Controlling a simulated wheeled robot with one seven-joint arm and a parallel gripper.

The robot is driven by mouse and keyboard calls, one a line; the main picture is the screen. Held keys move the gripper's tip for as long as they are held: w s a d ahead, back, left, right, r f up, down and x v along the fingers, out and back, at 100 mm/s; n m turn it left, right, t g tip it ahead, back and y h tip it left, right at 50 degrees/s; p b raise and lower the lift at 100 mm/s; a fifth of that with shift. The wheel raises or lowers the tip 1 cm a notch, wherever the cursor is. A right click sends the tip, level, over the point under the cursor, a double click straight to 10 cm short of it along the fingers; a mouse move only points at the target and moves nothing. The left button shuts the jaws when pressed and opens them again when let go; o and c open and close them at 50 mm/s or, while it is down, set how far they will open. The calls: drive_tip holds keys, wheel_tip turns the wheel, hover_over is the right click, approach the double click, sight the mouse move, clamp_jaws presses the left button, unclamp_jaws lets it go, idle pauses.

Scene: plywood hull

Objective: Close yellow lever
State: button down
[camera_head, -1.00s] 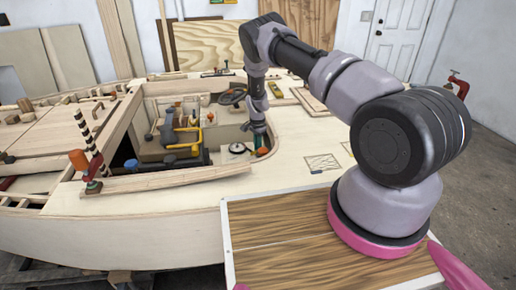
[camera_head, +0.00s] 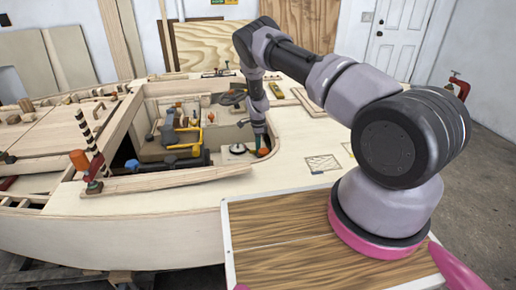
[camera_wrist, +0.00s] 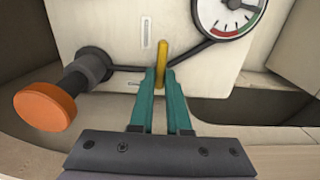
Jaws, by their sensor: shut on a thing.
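The yellow lever (camera_wrist: 162,62) is a thin upright handle in the wrist view, on a dark pipe fitting against a pale panel. My gripper (camera_wrist: 161,76) has teal fingers shut on the lever, one on each side of its lower part. In the head view my gripper (camera_head: 262,151) reaches down into the open cockpit of the hull. I cannot make out the lever in the head view.
In the wrist view a round gauge (camera_wrist: 230,14) sits close at the upper right, and an orange knob (camera_wrist: 46,107) stands at the left. In the head view a yellow-railed engine (camera_head: 178,150) lies left of my gripper within the plywood hull (camera_head: 150,235).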

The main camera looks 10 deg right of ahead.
drive_tip(key=c, duration=0.9)
unclamp_jaws()
wheel_tip(320, 180, up, 11)
drive_tip(key=shift+f, duration=0.1)
